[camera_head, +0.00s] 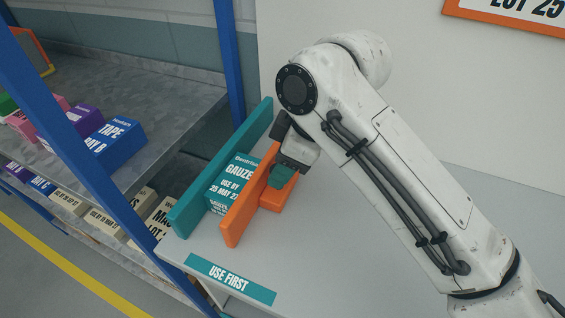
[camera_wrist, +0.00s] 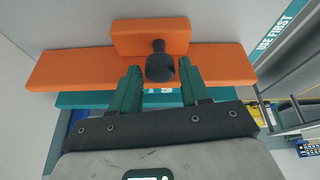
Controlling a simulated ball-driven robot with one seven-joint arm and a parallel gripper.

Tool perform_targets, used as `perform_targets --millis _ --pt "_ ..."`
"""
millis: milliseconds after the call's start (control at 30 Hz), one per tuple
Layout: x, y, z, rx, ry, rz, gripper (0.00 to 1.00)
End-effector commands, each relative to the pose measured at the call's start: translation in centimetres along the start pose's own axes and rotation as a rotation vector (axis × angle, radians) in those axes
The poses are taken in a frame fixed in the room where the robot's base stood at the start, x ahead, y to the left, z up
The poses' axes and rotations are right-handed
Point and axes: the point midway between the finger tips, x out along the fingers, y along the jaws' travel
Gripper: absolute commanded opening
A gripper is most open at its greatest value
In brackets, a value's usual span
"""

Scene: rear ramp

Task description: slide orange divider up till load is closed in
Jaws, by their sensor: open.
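The orange divider (camera_head: 239,214) stands upright on the light shelf top, with an orange foot block on its right side. A teal divider (camera_head: 218,164) stands to its left, roughly parallel. A teal gauze box (camera_head: 226,188) stands between them, close to the orange divider; I cannot tell whether they touch. My gripper (camera_head: 282,177) is at the orange divider's right side, over its foot. In the wrist view, my open teal fingers (camera_wrist: 160,76) sit on either side of a black knob (camera_wrist: 160,66) on the orange divider (camera_wrist: 85,68). The gauze box is mostly hidden there.
A teal "USE FIRST" label (camera_head: 230,279) marks the front edge of the shelf top. A blue upright (camera_head: 229,62) stands behind the teal divider. A grey shelf (camera_head: 178,110) with several boxes is at left.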

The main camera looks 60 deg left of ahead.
Motion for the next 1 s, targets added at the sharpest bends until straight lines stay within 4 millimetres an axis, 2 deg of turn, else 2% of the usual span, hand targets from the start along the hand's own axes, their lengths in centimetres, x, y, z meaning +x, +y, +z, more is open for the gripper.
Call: perform_targets --millis 300,500,700,1000 --pt "-5.7 0.1 -0.1 0.000 0.001 0.005 0.46" --pt "-8.9 0.1 0.0 0.000 0.001 0.004 0.46" --pt "-10.2 0.1 0.0 0.000 0.001 0.002 0.46" --pt "-10.3 0.1 0.0 0.000 0.000 0.002 0.46"
